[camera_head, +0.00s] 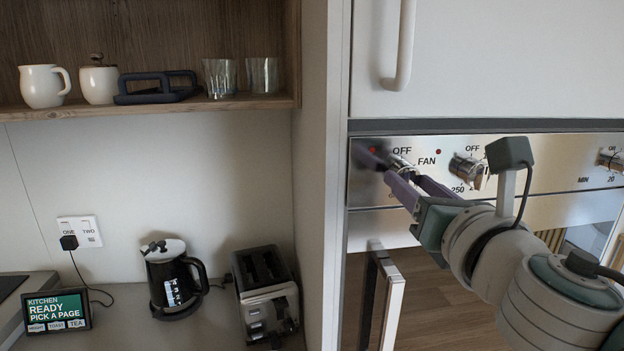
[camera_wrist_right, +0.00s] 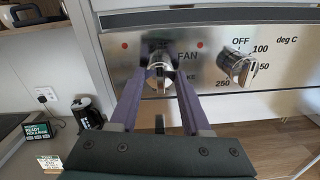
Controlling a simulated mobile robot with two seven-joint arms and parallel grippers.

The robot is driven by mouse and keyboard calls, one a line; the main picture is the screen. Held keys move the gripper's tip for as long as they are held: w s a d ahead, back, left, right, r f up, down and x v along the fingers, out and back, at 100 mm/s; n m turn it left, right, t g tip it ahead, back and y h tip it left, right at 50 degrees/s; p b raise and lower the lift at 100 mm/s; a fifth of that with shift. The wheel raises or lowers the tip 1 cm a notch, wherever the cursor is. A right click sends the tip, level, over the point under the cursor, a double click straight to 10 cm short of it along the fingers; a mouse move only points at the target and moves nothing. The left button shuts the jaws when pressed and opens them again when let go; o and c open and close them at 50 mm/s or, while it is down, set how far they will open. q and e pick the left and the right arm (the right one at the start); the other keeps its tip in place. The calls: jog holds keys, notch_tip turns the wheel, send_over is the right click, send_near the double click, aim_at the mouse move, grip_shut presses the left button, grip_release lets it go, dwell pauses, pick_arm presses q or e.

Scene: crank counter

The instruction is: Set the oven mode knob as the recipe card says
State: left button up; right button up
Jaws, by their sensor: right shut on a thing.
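The oven's mode knob (camera_head: 399,163) is a silver knob on the steel control panel, with OFF and FAN printed around it; other marks are partly hidden by my fingers. My right gripper (camera_head: 391,171) has its purple fingers shut on this knob, one on each side. In the right wrist view the knob (camera_wrist_right: 160,72) sits between the fingertips, its pointer direction hard to tell. A small card (camera_wrist_right: 48,162) lies at the lower left of the right wrist view, its writing too small to read. My left gripper is not in view.
The temperature knob (camera_head: 467,171) is close to the right of my fingers, and another knob (camera_head: 610,159) is farther right. The oven door handle (camera_head: 392,302) stands out below. A toaster (camera_head: 266,293), kettle (camera_head: 173,280) and kitchen display (camera_head: 57,312) are at left.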

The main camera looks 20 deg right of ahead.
grip_shut()
jog(key=shift+m, duration=1.1)
jog(key=m+b, duration=0.1)
jog(key=m, duration=0.6)
jog(key=shift+m, duration=1.2)
